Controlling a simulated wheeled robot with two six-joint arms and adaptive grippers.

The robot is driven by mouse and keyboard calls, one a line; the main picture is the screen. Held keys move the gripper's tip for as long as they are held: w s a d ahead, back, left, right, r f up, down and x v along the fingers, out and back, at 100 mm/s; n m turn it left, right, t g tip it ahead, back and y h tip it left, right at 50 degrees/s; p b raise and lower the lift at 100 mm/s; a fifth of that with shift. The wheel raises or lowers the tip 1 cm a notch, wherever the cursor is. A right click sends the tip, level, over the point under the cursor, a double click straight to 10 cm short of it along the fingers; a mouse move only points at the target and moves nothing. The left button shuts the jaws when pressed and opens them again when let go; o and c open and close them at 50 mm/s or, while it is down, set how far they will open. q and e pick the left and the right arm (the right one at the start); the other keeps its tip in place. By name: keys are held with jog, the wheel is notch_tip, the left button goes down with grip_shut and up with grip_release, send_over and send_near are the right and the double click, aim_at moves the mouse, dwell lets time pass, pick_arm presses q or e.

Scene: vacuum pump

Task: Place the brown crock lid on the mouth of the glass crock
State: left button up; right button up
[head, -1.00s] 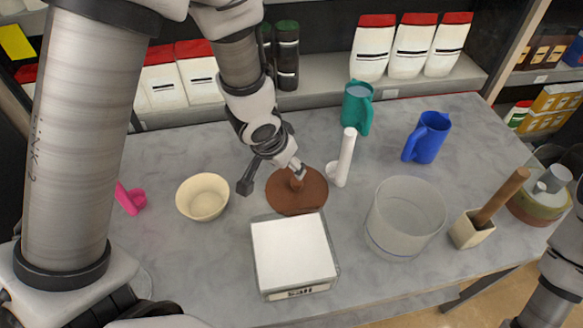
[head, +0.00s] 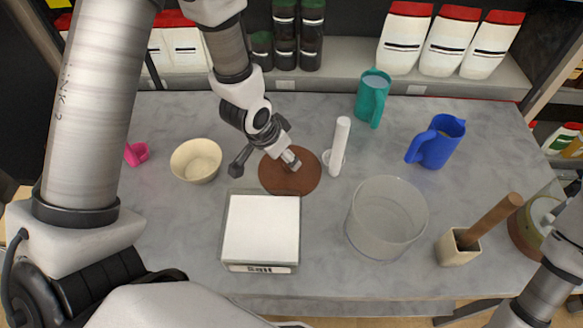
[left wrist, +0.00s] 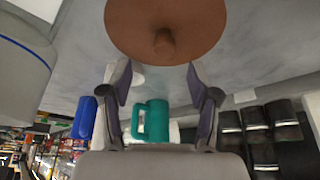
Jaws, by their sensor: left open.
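The brown crock lid (head: 290,178) lies flat on the grey table, a round disc with a small knob. In the left wrist view the lid (left wrist: 140,22) is at the top, its knob (left wrist: 163,42) facing the camera. My left gripper (head: 265,162) is open at the lid, its fingers spread. In the left wrist view the fingers (left wrist: 159,80) are apart, with the knob beyond their tips and nothing held. The glass crock (head: 386,220) stands open and upright to the right of the lid; it also shows in the left wrist view (left wrist: 20,68). My right gripper is out of view.
A white-topped salt box (head: 261,228) stands in front of the lid. A cream bowl (head: 196,160) is to its left and a white upright holder (head: 340,148) close on its right. Teal (head: 372,95) and blue (head: 437,142) pitchers stand behind. A mortar-like cup (head: 458,250) is right of the crock.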

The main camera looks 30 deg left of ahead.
aim_at(276, 176)
pick_arm(q)
jog(key=p+x, duration=0.2)
jog(key=x, duration=0.4)
jog(key=shift+w+a+f, duration=0.1)
jog(key=shift+w+f, duration=0.05)
jog(key=shift+w, duration=0.1)
jog(key=shift+f, duration=0.15)
jog(key=shift+s+a, duration=0.15)
jog(key=shift+a, duration=0.05)
jog(key=shift+c, duration=0.7)
jog(key=shift+d, duration=0.1)
grip_shut()
